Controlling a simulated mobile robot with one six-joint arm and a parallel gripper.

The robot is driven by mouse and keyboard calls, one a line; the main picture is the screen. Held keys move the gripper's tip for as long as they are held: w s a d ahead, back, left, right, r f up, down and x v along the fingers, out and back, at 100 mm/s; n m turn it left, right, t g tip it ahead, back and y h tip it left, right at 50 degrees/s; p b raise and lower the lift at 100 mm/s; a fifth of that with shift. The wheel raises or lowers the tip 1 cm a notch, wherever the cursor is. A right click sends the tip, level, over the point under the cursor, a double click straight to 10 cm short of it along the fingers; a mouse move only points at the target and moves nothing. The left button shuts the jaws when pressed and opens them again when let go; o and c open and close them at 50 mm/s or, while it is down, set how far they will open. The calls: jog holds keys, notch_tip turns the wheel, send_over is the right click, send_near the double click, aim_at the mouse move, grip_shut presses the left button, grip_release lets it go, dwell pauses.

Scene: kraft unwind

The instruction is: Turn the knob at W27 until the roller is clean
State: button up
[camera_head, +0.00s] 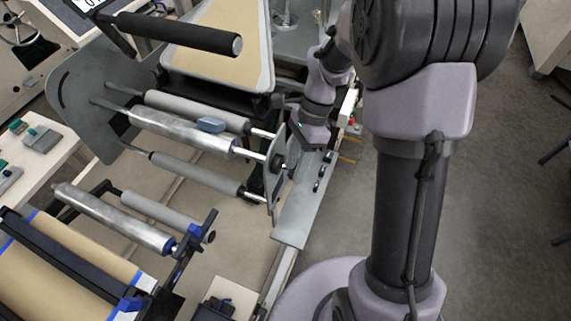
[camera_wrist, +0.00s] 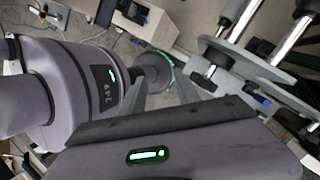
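In the head view, a bright metal roller (camera_head: 182,130) runs between two grey side plates, with grey rollers beside it. A blue-grey block (camera_head: 210,125) sits at its upper edge. The near side plate (camera_head: 290,185) carries a dark round knob (camera_head: 277,162) near the shafts. No W27 label is readable. My gripper (camera_head: 297,138) is close to this plate, above and right of the knob.
A second metal roller (camera_head: 115,217) with blue-ended brackets lies lower left, above brown kraft web (camera_head: 60,268). A dark bar (camera_head: 180,33) crosses the upper left. A pale bench (camera_head: 35,150) stands left. The floor (camera_head: 500,200) right of my arm is mostly clear.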

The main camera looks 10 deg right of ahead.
jog(key=w+d+r+n+t+h, duration=0.1)
jog(key=w+r+n+t+h, duration=0.25)
jog(key=w+r+n, duration=0.5)
jog(key=shift+n, duration=0.85)
jog(key=s+f+b, duration=0.1)
jog(key=f, duration=0.5)
jog(key=s+f+b, duration=0.1)
jog(key=f, duration=0.5)
jog(key=s+f+b, duration=0.1)
jog(key=f+b, duration=0.1)
jog(key=f, duration=0.5)
jog(key=shift+d, duration=0.15)
grip_shut()
jog(key=shift+g, duration=0.25)
